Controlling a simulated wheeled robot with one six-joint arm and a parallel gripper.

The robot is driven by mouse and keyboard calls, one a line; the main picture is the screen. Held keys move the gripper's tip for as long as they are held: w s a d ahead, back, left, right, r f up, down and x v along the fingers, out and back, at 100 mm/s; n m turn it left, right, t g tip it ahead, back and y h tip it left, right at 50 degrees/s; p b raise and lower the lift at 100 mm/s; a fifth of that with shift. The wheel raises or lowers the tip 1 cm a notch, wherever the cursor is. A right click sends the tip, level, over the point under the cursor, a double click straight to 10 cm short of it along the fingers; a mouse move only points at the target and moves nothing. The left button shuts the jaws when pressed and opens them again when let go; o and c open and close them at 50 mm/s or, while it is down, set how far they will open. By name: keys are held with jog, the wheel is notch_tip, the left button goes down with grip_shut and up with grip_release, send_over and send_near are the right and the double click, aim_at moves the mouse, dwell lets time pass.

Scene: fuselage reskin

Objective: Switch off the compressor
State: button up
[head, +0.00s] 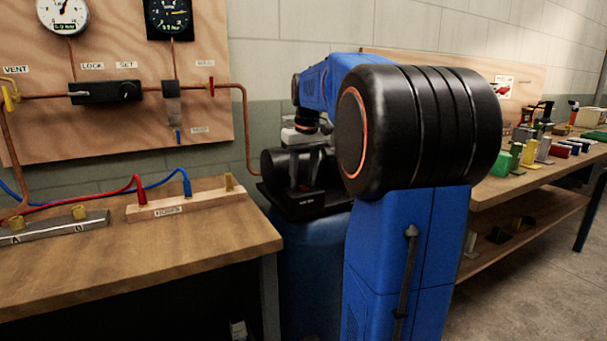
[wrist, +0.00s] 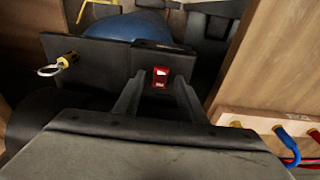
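The compressor has a blue tank (head: 310,260) standing beside the bench, with a black motor unit on top. A black box (head: 300,204) sits on its front. Nothing is held. In the head view, my gripper (head: 306,186) is above the black box, partly dark against the motor. I cannot tell whether a fingertip touches the switch.
A brass fitting with a pull ring (wrist: 60,64) sticks out left of the switch. The wooden bench (head: 190,240) carries a hose block (head: 185,205) with red and blue hoses. A gauge panel (head: 130,120) stands behind. Another bench (head: 540,180) with tools is at right.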

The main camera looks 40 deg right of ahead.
notch_tip(320, 180, up, 17)
jog(key=s, duration=0.2)
jog(key=shift+s+a, duration=0.15)
jog(key=shift+a, duration=0.1)
jog(key=shift+a, duration=0.1)
dwell(0.6)
jog(key=s+a+f+n+t, duration=0.1)
jog(key=s+a+f, duration=0.3)
jog(key=a+f, duration=0.35)
jog(key=s+a+f, duration=0.5)
jog(key=a+f, duration=0.1)
jog(key=a, duration=0.3)
jog(key=s+a+f, duration=0.3)
jog(key=s+f, duration=0.1)
jog(key=f, duration=0.3)
jog(key=s+a+f+n+t, duration=0.1)
jog(key=s+a+f, duration=0.2)
jog(key=s+f, duration=0.2)
jog(key=s+a+f+t, duration=0.1)
jog(key=s+a+f, duration=0.2)
jog(key=f, duration=0.6)
jog(key=shift+s+n, duration=0.3)
jog(key=shift+s, duration=0.35)
jog(key=shift+a, duration=0.1)
jog(key=shift+c, duration=0.4)
